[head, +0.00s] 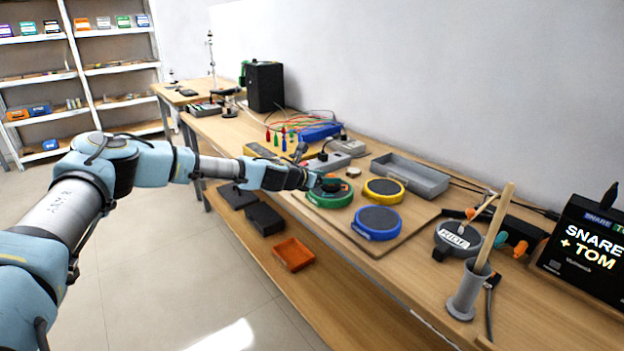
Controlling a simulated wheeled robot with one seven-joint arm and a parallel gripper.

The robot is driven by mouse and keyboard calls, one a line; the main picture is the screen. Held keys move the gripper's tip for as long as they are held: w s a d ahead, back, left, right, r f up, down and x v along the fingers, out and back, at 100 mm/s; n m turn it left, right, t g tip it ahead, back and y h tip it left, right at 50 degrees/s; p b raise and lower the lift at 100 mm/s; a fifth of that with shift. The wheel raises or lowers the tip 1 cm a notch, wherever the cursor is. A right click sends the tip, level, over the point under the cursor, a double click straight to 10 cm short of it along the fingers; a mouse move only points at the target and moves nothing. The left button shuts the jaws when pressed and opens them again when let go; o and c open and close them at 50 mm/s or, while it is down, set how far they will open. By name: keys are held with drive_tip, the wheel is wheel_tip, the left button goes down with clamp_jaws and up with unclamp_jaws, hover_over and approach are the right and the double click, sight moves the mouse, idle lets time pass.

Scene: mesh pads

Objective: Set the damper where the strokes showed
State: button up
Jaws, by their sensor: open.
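Three round mesh pads with grey faces lie on a wooden board: a green-rimmed pad (330,199), a yellow-rimmed pad (384,190) and a blue-rimmed pad (377,222). My gripper (318,181) is open over the far left part of the green pad. A small orange piece (331,185), perhaps the damper, is at the fingertips over that pad. I cannot tell whether it touches the fingers. A black display (590,245) at the right reads "SNARE + TOM".
A grey tray (411,178) stands behind the pads. A dark pad marked "RIDE" (457,240) and a stick in a grey holder (467,295) stand at the right. Cables and a blue box (320,131) are farther back. An orange bin (293,254) sits below the bench.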

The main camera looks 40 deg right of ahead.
drive_tip(key=b+v, duration=0.2)
drive_tip(key=v, duration=0.7)
drive_tip(key=shift+a, duration=0.2)
drive_tip(key=shift+r, duration=0.1)
drive_tip(key=a+f+m+y, duration=0.2)
drive_tip(key=a+m+y, duration=0.35)
drive_tip(key=a, duration=0.85)
drive_tip(key=a+f+m+y, duration=0.2)
drive_tip(key=a+f+m, duration=0.1)
drive_tip(key=a+m, duration=0.8)
drive_tip(key=s+a+r+m+y, duration=0.1)
drive_tip(key=s+a+r+y, duration=0.1)
drive_tip(key=a, duration=0.9)
drive_tip(key=s+a+r+m+y, duration=0.1)
drive_tip(key=s+a+r, duration=0.2)
drive_tip(key=a, duration=0.8)
drive_tip(key=s+a+r+m+y, duration=0.2)
drive_tip(key=a+r, duration=0.3)
drive_tip(key=a, duration=0.6)
drive_tip(key=shift+s+r+y, duration=0.15)
drive_tip(key=shift+s+y, duration=0.2)
drive_tip(key=shift+s, duration=0.1)
drive_tip(key=shift+c, duration=0.2)
